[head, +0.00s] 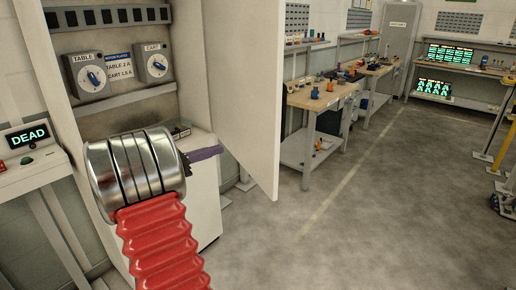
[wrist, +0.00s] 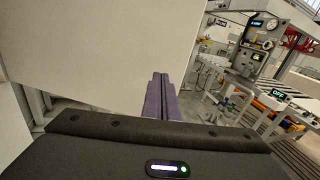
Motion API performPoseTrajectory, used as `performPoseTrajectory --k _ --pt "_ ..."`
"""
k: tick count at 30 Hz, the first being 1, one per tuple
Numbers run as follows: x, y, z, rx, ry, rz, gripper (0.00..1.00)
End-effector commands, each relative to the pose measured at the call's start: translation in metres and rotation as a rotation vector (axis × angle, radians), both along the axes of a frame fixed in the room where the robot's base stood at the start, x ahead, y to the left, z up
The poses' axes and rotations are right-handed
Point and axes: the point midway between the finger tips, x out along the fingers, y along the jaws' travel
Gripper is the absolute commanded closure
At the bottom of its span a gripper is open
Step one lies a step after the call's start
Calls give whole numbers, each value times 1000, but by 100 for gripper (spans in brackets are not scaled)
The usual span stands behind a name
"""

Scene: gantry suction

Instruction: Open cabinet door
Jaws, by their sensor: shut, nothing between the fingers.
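The cabinet door (head: 225,70) is a plain white panel standing swung open, angled out to the right of the cabinet (head: 60,130). The cabinet inside shows two grey rotary switches, TABLE (head: 90,75) and CART (head: 154,64). My gripper (head: 220,150) has purple fingers shut together with nothing between them, near the door's lower edge on the cabinet side. In the wrist view the shut fingers (wrist: 161,90) point at the door panel (wrist: 90,50), close to its edge. I cannot tell whether they touch it.
A control box with a DEAD display (head: 27,136) stands at the left. Workbenches (head: 325,100) with tools line the wall beyond the door. Open concrete floor (head: 350,220) lies to the right. The wrist view also shows a machine with OFF displays (wrist: 255,50).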

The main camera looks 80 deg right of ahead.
Motion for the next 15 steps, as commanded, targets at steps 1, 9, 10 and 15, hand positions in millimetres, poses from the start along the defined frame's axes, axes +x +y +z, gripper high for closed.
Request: performPoseTrajectory --k 1,9,10,15 --pt "-11 0 -6 -17 -14 -54 100" --pt "-28 5 -13 -55 -41 -144 100" --pt "-27 5 -13 -55 -41 -143 100" --pt "-27 5 -13 -53 -40 -141 100"
